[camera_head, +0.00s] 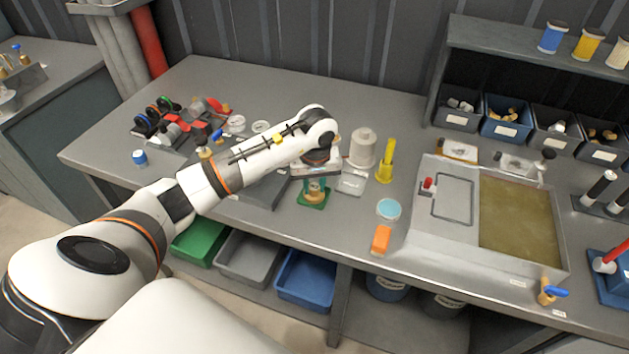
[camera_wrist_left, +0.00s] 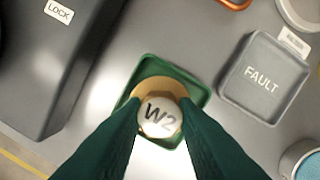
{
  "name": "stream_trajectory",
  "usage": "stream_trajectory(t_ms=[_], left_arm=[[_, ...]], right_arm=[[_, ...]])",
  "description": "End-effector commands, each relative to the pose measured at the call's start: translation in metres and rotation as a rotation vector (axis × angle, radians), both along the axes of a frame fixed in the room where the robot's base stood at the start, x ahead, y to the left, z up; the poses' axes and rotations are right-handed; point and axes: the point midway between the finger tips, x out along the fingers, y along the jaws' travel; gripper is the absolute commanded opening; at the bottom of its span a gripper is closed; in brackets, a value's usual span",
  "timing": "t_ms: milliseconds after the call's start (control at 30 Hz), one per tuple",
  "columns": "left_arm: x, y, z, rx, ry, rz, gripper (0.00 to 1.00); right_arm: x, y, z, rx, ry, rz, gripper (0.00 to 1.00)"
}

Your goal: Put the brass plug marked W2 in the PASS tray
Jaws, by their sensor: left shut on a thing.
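The brass plug marked W2 (camera_wrist_left: 160,114) is between the fingertips of my left gripper (camera_head: 315,181), which is shut on it. In the left wrist view its pale top with the letters W2 faces the camera. The plug is over or in a small green tray (camera_wrist_left: 197,94); I cannot tell whether it touches the tray floor. The green tray also shows in the head view (camera_head: 313,204), below the gripper. No PASS marking is visible on it; the fingers and plug cover part of it. My right gripper is not in view.
A grey tray marked FAULT (camera_wrist_left: 262,80) sits right beside the green tray. A dark block marked LOCK (camera_wrist_left: 45,70) is on the left. A white spool (camera_head: 363,148), yellow post (camera_head: 386,162), blue-topped disc (camera_head: 389,208) and orange block (camera_head: 380,240) stand to the right.

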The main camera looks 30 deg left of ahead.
Motion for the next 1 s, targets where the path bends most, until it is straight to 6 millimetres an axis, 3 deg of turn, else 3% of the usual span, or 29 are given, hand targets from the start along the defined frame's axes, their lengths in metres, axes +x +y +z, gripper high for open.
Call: stream_trajectory(t_ms=[300, 333, 467, 867, 1000], left_arm=[[0.001, 0.0, -0.003, 0.001, -0.004, 0.0, 0.0], [0.001, 0.0, -0.004, 0.001, -0.002, 0.0, 0.28], [0.0, 0.0, -0.002, 0.0, -0.001, 0.0, 0.48], [0.001, 0.0, 0.005, 0.0, -0.004, 0.0, 0.48], [-0.001, -0.002, 0.028, 0.002, -0.009, -0.003, 0.48]], right_arm=[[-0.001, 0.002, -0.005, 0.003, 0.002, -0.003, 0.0], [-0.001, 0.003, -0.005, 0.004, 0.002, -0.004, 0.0], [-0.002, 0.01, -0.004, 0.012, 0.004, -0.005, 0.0], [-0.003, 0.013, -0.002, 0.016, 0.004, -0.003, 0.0], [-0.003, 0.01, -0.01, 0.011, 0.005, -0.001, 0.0]])
